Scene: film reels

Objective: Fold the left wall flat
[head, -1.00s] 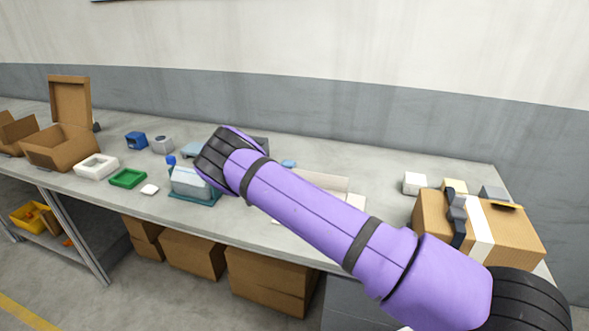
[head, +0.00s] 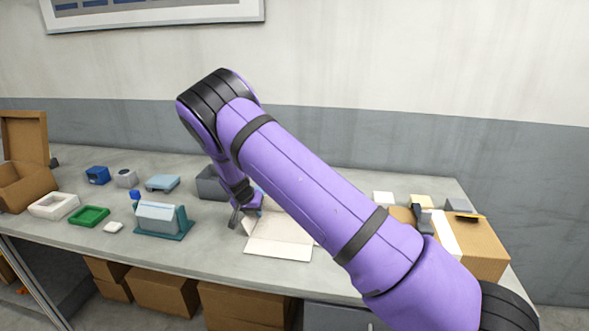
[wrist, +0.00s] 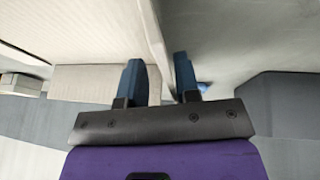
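A pale cream box or carton (head: 278,246) lies on the grey bench in the head view, its front panel flat on the bench top. My arm hides much of its back and right parts. My gripper (head: 235,218) points down at the box's left side. In the wrist view the two blue fingers (wrist: 158,82) are apart. A thin pale wall edge (wrist: 152,35) runs toward the gap between them, with cream panel on one side and grey surface on the other. Whether the fingers touch this wall cannot be told.
Left of the box stand a teal holder with a pale block (head: 160,218) and a green tray (head: 89,216). A grey bin (head: 211,184) is close behind my gripper. A taped cardboard box (head: 470,245) stands at the right. A narrow strip of bench is clear left of the carton.

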